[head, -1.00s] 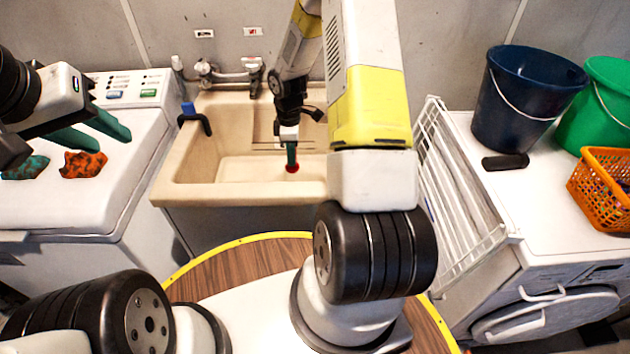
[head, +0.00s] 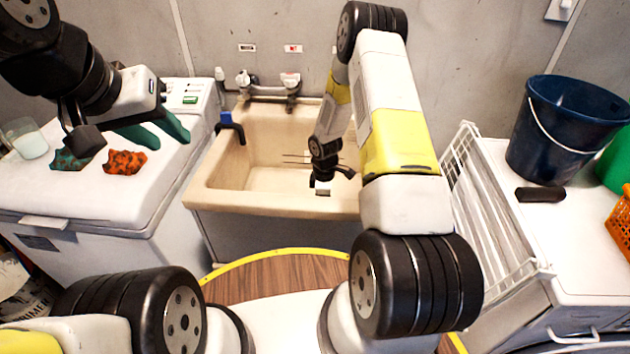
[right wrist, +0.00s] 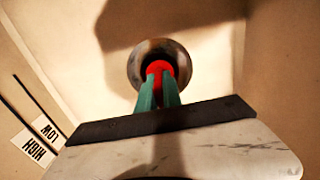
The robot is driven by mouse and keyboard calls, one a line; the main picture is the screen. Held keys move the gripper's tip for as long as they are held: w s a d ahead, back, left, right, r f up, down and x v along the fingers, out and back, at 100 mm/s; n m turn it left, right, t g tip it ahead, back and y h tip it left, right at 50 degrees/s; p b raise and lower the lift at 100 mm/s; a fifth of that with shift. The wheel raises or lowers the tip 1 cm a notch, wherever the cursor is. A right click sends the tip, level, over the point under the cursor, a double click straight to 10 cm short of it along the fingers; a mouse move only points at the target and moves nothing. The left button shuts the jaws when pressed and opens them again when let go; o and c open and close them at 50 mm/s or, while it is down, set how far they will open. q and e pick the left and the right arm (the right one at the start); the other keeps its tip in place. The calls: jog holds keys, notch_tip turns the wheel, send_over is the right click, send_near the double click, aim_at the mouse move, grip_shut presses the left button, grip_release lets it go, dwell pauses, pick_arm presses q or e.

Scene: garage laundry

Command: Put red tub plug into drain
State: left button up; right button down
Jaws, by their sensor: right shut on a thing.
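The red tub plug (right wrist: 159,68) is between the green fingertips of my right gripper (right wrist: 160,88), which is shut on it. In the right wrist view the metal drain ring (right wrist: 137,68) surrounds the plug. I cannot tell whether the plug is seated in the drain or just above it. In the head view my right gripper's body (head: 322,187) is down in the beige sink (head: 225,195); its fingertips, the plug and the drain are hidden there. My left gripper (head: 172,138) is open and empty, above the white machine left of the sink.
Faucet taps (head: 268,82) are at the sink's back. A dark hook with a blue top (head: 230,125) is on its left rim. An orange cloth (head: 125,162) lies on the left machine. A white rack (head: 490,200) and navy bucket (head: 565,130) are at right.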

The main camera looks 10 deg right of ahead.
jog(key=shift+f, duration=0.3)
jog(key=c, duration=1.5)
grip_release()
